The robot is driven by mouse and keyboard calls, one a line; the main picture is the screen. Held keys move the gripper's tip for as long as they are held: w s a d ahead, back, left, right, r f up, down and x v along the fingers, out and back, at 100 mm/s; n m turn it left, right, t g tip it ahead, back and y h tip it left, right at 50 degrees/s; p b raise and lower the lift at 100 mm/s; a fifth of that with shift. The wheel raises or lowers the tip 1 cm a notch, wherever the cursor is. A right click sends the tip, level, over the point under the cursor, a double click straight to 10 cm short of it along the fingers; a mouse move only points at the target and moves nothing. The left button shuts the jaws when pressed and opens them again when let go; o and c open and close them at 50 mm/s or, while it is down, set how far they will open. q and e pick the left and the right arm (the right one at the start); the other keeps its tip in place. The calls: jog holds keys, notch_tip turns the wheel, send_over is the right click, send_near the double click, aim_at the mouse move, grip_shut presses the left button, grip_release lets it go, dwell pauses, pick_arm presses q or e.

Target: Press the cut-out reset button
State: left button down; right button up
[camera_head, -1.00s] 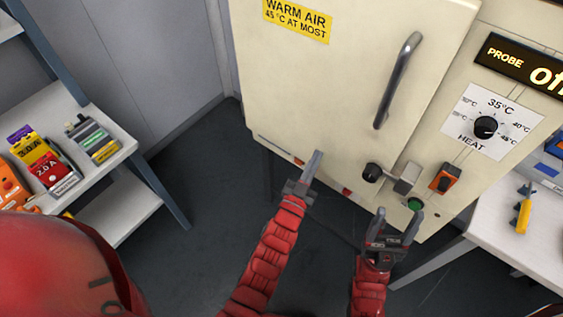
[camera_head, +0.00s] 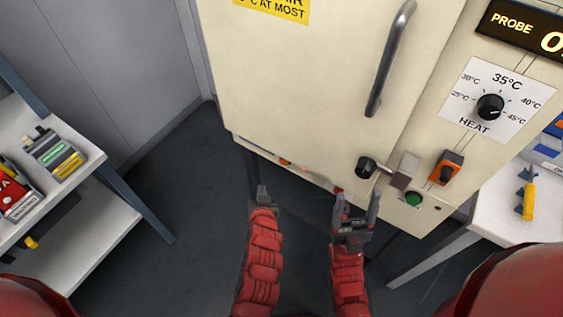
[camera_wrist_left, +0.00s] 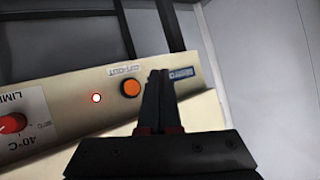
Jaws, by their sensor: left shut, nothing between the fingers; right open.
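The round orange button (camera_wrist_left: 131,88) under the CUT-OUT label (camera_wrist_left: 124,70) is in the left wrist view, on a cream panel (camera_wrist_left: 75,85). A lit red-and-white lamp (camera_wrist_left: 96,98) is left of it. In the head view only a small orange spot (camera_head: 285,162) shows at the cabinet's lower edge. My left gripper (camera_head: 263,190) is shut and empty, just below that edge. In the wrist view its fingertips (camera_wrist_left: 160,75) appear right of the button, not over it; I cannot tell their distance from the panel. My right gripper (camera_head: 356,195) is open and empty, left of the green button.
The cabinet (camera_head: 310,90) has a door handle (camera_head: 390,60), a black knob (camera_head: 366,167), a green button (camera_head: 414,199) and an orange switch (camera_head: 446,168). A red LIMIT dial (camera_wrist_left: 12,123) sits on the panel. A shelf (camera_head: 95,225) stands left, a table (camera_head: 490,215) right.

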aim_at(284, 161)
pick_arm(q)
jog(key=w+d+b, duration=0.3)
jog(key=w+d, duration=0.2)
jog(key=w, duration=0.2)
jog(key=shift+b, duration=0.4)
jog(key=shift+w+d, duration=0.1)
dwell(0.5)
dwell(1.3)
jog(key=shift+w+d+b, duration=0.3)
jog(key=shift+w+b, duration=0.05)
jog(key=shift+b, duration=0.05)
